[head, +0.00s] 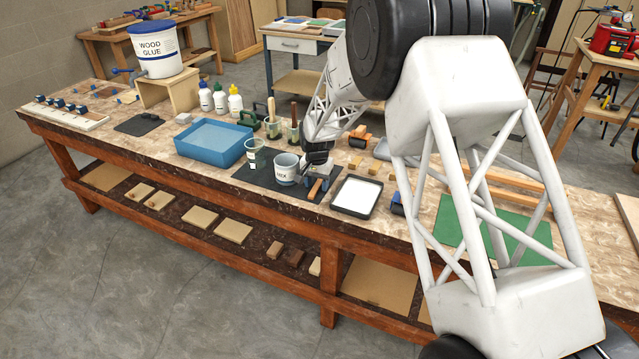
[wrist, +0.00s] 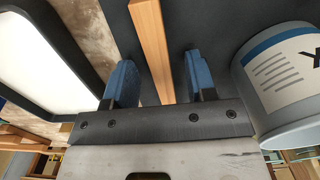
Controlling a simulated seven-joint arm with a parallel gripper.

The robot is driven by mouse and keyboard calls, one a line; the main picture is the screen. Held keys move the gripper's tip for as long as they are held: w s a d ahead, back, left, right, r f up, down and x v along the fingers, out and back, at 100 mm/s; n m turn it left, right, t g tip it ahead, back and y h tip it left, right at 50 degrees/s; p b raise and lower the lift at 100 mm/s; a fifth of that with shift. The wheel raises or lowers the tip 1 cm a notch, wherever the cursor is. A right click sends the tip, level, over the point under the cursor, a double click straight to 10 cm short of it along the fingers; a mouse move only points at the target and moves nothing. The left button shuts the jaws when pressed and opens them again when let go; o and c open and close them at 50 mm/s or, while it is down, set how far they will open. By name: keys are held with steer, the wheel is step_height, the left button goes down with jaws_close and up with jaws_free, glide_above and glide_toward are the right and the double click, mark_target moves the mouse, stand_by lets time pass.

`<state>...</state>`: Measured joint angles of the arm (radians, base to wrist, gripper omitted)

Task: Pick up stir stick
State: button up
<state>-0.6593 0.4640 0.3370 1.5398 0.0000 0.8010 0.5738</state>
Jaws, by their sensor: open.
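The stir stick (wrist: 153,45) is a flat, light wooden strip on the dark mat (wrist: 205,20). In the wrist view it runs between the two blue fingers of my gripper (wrist: 158,70), with a gap on each side. My gripper is open and empty, and I cannot tell how far above the mat the fingertips are. In the head view the stick (head: 315,189) shows just in front of my gripper (head: 317,168), whose fingers are mostly hidden there.
A grey mix cup (wrist: 285,85) stands close to the right of my gripper in the wrist view, and a black tray with a white inside (wrist: 45,50) lies to the left. A clear green-tinted cup (head: 255,155) and a blue tub (head: 213,141) are further left in the head view.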

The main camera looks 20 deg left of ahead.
mark_target(317, 187)
stand_by(0.3)
jaws_close()
steer(key=shift+r, duration=0.15)
steer(key=shift+r, duration=0.9)
steer(key=shift+s+d+r, duration=0.1)
steer(key=shift+s+r, duration=0.05)
steer(key=shift+r, duration=0.25)
steer(key=shift+s+d+r, duration=0.1)
steer(key=shift+r, duration=0.3)
steer(key=s+d+r, duration=0.1)
steer(key=s+d, duration=0.8)
steer(key=s, duration=0.3)
steer(key=shift+s+r, duration=0.15)
steer(key=shift+d, duration=0.1)
steer(key=shift+d, duration=0.1)
